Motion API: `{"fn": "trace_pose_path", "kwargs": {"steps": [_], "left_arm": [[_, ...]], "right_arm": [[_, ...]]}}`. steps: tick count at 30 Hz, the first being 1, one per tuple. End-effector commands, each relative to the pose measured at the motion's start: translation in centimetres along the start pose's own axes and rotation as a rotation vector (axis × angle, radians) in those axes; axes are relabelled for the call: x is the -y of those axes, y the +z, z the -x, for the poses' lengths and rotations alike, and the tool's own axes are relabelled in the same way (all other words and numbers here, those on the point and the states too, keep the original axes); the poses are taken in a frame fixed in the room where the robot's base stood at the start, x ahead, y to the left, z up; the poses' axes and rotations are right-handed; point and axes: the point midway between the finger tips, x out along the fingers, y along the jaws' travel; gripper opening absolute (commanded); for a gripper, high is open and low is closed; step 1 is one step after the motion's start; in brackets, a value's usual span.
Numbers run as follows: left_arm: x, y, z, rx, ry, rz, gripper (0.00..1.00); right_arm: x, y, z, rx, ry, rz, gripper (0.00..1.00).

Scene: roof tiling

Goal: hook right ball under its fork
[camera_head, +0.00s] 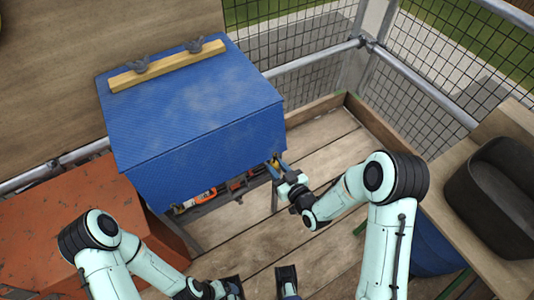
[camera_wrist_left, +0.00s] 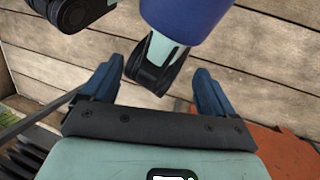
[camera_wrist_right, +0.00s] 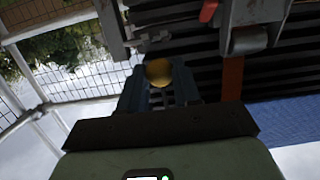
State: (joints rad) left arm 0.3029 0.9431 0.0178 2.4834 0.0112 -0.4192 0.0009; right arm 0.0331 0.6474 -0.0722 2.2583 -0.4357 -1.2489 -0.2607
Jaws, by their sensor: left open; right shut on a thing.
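A small yellow ball (camera_wrist_right: 159,72) sits between the fingers of my right gripper (camera_wrist_right: 160,85), which is shut on it. In the head view my right gripper (camera_head: 279,167) is at the lower right corner of a blue cover (camera_head: 195,100), with a bit of yellow at its tip. In the right wrist view grey metal brackets (camera_wrist_right: 250,40) are just beyond the ball; I cannot tell which part is the fork, or whether the ball touches it. My left gripper (camera_wrist_left: 154,90) is open and empty in the left wrist view, low over the boards.
A yellow bar (camera_head: 167,66) with two dark wing nuts lies on the cover. An orange-red box (camera_head: 60,215) stands at the left. A wooden bench (camera_head: 480,245) with a dark bin (camera_head: 495,185) is at the right. Mesh fencing (camera_head: 300,40) is behind. The plank floor (camera_head: 325,150) is mostly clear.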

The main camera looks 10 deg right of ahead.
Motion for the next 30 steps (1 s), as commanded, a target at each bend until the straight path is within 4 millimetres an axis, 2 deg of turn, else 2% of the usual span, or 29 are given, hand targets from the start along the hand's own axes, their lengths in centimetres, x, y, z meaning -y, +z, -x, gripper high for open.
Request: {"fn": "trace_pose_path", "kwargs": {"steps": [8,13,30], "left_arm": [[-0.1,-0.1,0.1,-0.005,0.001,-0.001,0.88],[-0.5,-0.9,0.5,-0.033,0.008,-0.005,0.88],[0.3,-3.8,-1.5,-0.108,0.006,0.001,0.88]], "right_arm": [[0.0,0.1,0.1,0.003,0.000,0.000,0.15],[0.0,0.1,0.1,0.003,0.000,-0.001,0.15],[0.0,2.5,-0.4,0.003,0.000,-0.001,0.15]]}}
